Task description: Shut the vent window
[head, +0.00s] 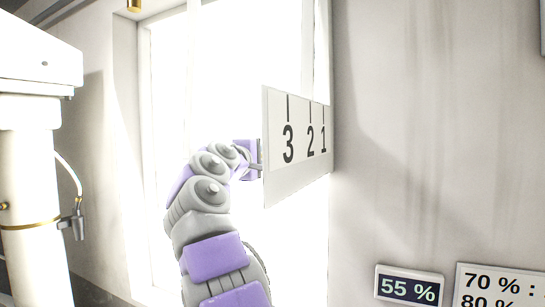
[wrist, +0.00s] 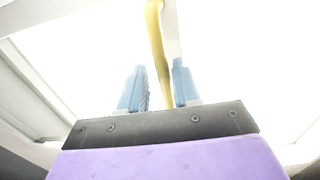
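The window (head: 235,60) is a tall, glaring opening in a pale frame, seen behind my arm in the head view. Glare hides the pane's edges, so I cannot tell how far it stands open. A white plate marked 3, 2, 1 (head: 298,112) stands at its right side. My gripper (head: 258,160) is at the plate's left edge, its fingers partly hidden. In the wrist view, its two blue fingers (wrist: 159,85) stand apart with a yellow bar (wrist: 156,30) running between them. The bar is close to the right finger, with a gap to the left one.
A white column (head: 35,215) with a wide top and a small tap-like fitting (head: 74,222) stands at the left. A display reading 55 % (head: 408,287) and a sign with 70 % and 80 % (head: 497,287) are at lower right.

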